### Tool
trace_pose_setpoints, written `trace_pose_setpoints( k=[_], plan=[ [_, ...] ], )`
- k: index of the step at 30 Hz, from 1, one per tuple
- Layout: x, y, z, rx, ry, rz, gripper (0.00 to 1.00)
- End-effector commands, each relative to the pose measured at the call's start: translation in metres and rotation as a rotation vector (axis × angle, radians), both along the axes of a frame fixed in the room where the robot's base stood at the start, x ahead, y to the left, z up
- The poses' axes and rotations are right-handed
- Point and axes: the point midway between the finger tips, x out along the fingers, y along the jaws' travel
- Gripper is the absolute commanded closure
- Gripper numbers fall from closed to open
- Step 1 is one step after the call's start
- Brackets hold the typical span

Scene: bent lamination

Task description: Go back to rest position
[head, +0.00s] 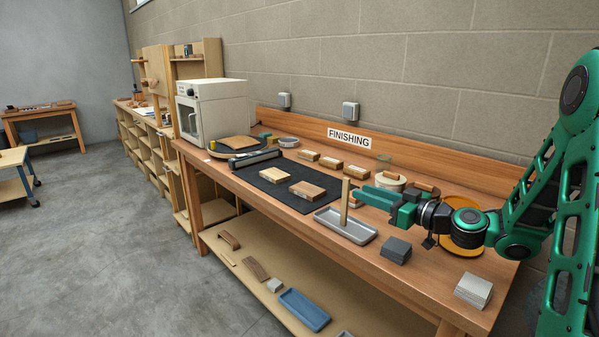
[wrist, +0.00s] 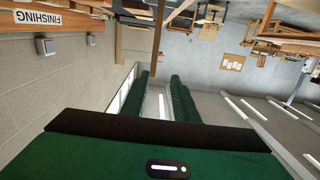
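My gripper (head: 362,195) is level above the right part of the finishing bench, pointing left. In the wrist view its two green fingers (wrist: 163,85) are apart with nothing between them. A thin wooden strip (head: 345,202) stands upright just left of the fingertips, its foot in the grey tray (head: 368,238). It appears to show beyond the fingers in the wrist view (wrist: 158,30), apart from them. The wrist picture is upside down.
A white oven (head: 213,110) stands at the far end.

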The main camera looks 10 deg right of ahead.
Motion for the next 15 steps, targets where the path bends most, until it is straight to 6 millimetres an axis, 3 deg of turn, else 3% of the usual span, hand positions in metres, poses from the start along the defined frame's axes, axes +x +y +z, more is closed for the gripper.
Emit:
trace_pose_setpoints(
  k=[7,11,15],
  plan=[
    [-0.045,0.065,-0.036,-0.178,0.263,0.131,0.73],
    [-0.077,0.076,-0.059,-0.285,0.447,0.126,0.73],
    [-0.113,0.068,-0.074,-0.378,0.638,0.049,0.73]
  ],
)
